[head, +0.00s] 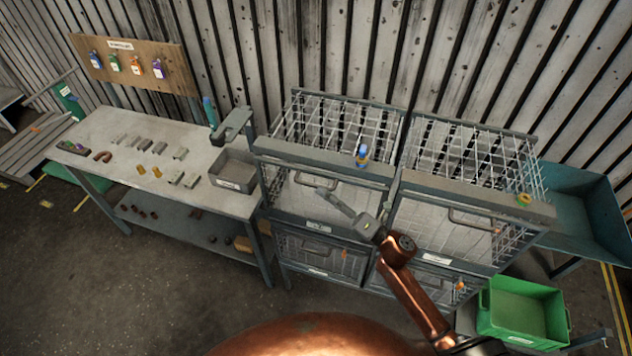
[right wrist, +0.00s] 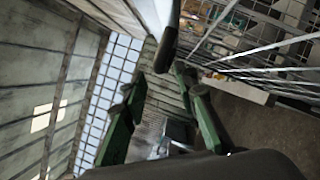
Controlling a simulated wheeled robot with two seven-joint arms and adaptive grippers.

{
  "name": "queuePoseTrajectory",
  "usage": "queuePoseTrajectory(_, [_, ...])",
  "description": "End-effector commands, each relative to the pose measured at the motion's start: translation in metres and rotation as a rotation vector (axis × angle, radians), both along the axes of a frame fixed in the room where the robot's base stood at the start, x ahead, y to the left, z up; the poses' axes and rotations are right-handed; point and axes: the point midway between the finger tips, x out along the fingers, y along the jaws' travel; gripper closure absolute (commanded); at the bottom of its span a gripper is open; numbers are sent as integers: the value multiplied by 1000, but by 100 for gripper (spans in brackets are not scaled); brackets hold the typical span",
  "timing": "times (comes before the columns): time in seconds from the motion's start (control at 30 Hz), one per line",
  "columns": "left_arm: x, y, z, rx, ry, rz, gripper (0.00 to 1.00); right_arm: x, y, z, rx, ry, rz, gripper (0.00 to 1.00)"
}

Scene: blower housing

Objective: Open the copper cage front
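A grey cage unit stands in the middle of the head view with several wire-mesh compartments. Its upper left front (head: 290,204) and upper right front (head: 425,232) look shut, each with a bar handle and a white label. The labels are too small to read, so I cannot tell which front is copper. My right gripper (head: 326,194) is at the right end of the upper left handle (head: 308,181). In the right wrist view its green fingers (right wrist: 157,78) stand apart, with a dark rounded bar (right wrist: 169,38) just beyond the tips; contact is unclear. My left gripper is out of view.
A green bin (head: 522,312) is at the lower right, and a teal trough (head: 590,210) is to the right. A workbench (head: 105,185) with small parts stands left. The floor in front is clear.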

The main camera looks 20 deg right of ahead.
Motion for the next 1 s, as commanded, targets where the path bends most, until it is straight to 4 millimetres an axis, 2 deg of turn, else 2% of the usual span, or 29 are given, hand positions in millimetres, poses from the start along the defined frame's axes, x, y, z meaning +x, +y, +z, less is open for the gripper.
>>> queuePoseTrajectory(0.03, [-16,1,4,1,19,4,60,8,5,5,1,-2,0,73])
queuePoseTrajectory(0.1, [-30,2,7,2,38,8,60,15,11,8,2,-1,0,73])
queuePoseTrajectory(0.2, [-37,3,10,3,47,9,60,25,17,9,3,1,-1,73])
queuePoseTrajectory(0.33, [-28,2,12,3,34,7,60,31,21,9,2,3,-3,73])
queuePoseTrajectory(0.5, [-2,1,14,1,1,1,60,33,23,9,2,3,-3,73])
queuePoseTrajectory(0.6, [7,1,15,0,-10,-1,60,33,22,8,2,3,-3,73])
queuePoseTrajectory(0.77, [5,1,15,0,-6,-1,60,33,22,9,2,3,-3,82])
queuePoseTrajectory(1.0, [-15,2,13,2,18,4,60,33,22,9,2,3,-3,98])
